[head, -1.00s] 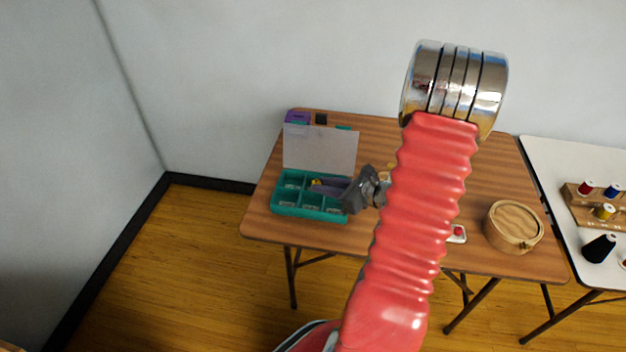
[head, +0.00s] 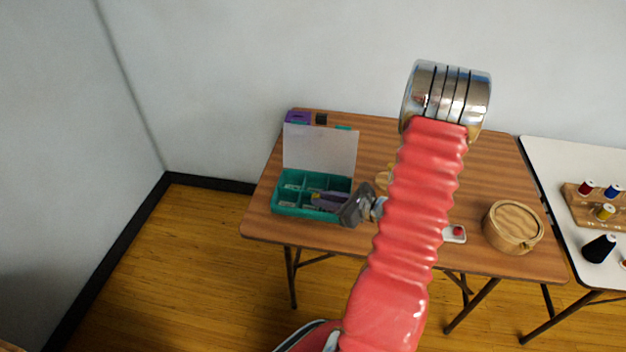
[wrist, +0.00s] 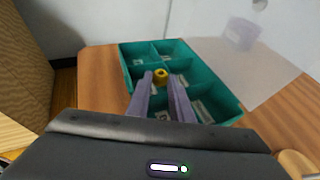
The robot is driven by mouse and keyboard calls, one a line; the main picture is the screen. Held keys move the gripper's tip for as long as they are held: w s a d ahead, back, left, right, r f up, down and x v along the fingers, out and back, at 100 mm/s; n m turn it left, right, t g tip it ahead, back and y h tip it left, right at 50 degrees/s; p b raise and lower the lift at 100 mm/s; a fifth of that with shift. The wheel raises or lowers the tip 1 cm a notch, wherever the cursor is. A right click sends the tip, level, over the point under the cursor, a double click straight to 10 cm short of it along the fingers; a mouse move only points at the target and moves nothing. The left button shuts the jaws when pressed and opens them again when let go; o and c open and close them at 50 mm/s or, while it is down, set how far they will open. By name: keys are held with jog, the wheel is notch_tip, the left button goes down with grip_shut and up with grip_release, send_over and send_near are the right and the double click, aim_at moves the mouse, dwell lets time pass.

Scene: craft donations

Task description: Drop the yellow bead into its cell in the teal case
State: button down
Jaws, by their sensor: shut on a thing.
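The teal case (head: 289,209) stands open at the left of the wooden table, its clear lid (head: 320,150) raised at the back. Its divided cells with small pale labels also show in the wrist view (wrist: 128,54). My gripper (head: 318,197) is over the case with its purple-grey fingers shut on the yellow bead (wrist: 161,75). In the wrist view the bead sits between the fingertips, over the middle of the case. It is only a small yellow spot in the head view. The fingers hide part of the front cells.
A small white tray (head: 446,236) with a red bead (head: 458,231) lies right of my arm. A round wooden box (head: 512,226) stands at the right end. Purple (head: 297,117) and black (head: 321,118) items sit behind the lid. A white table with thread spools stands at far right.

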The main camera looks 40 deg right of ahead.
jog(key=c, duration=1.5)
grip_release()
jog(key=v, duration=1.3)
jog(key=shift+s+d+r, duration=0.1)
jog(key=shift+s+r, duration=0.1)
jog(key=shift+s, duration=0.1)
